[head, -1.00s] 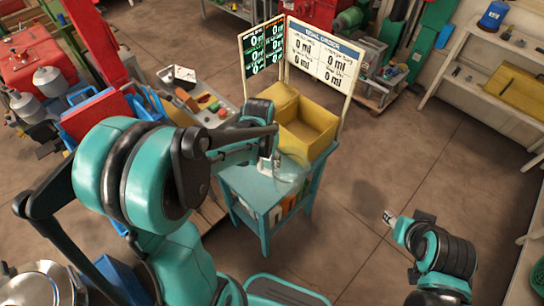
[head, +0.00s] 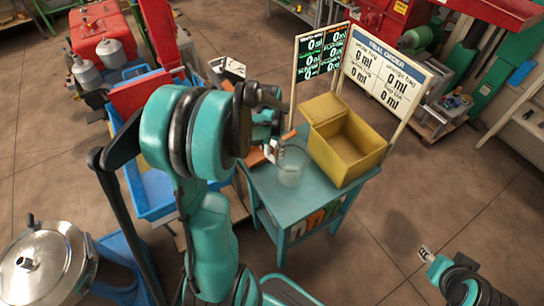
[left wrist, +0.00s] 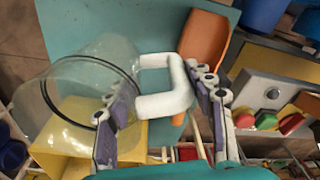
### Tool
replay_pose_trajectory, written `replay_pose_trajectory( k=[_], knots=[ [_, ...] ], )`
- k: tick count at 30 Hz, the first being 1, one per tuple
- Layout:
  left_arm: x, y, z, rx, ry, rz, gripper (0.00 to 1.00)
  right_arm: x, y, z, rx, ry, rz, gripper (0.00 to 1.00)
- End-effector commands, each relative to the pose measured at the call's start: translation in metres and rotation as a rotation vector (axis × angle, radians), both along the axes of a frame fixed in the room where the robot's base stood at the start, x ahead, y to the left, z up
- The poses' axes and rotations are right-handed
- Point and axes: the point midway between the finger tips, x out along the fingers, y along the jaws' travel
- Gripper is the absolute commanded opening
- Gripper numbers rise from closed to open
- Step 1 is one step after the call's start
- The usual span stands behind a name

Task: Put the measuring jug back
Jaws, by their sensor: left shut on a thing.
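The measuring jug (head: 291,168) is a clear, see-through vessel with a white handle. In the head view it is over the teal table (head: 268,188), to the left of the yellow box. My left gripper (head: 270,150) is shut on the jug's handle. In the left wrist view the white handle (left wrist: 160,104) lies between the fingers of the left gripper (left wrist: 162,98), and the clear body (left wrist: 62,92) is to the left. I cannot tell whether the jug's base touches the table. My right gripper (head: 427,254) is at the lower right, away from the table; its jaws are too small to read.
The open yellow box (head: 350,165) stands on the table's right part. Two sign boards, one dark (head: 318,55) and one white (head: 385,75), stand behind it. An orange scoop-like thing (left wrist: 205,40) lies close by the gripper. A blue crate (head: 148,210) is left of the table.

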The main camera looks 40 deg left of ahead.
Motion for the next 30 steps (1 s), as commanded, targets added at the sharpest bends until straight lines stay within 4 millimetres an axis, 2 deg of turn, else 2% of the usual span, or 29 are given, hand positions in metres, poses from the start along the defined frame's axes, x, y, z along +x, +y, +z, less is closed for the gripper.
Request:
replay_pose_trajectory(
  k=[7,19,20,21,22,30],
  knots=[
    [0.000,-0.001,-0.037,0.000,0.000,0.000,0.03,0.000,0.000,-0.019,0.000,0.000,0.000,0.40],
    [0.000,-0.001,-0.042,0.000,0.000,0.000,0.03,0.000,0.000,-0.022,0.000,0.000,0.000,0.40],
    [0.000,-0.001,-0.041,0.000,0.000,0.000,0.59,0.000,0.000,-0.021,0.000,0.000,0.000,0.40],
    [0.000,-0.001,-0.041,0.000,0.000,0.000,0.69,0.000,0.000,-0.020,0.000,0.000,0.000,0.40],
    [0.000,-0.001,-0.041,0.000,0.000,0.000,0.74,0.000,0.000,-0.020,0.000,0.000,0.000,0.40],
    [0.000,-0.001,-0.040,0.000,0.000,0.000,0.74,0.000,0.000,-0.020,0.000,0.000,0.000,0.40]
  ],
)
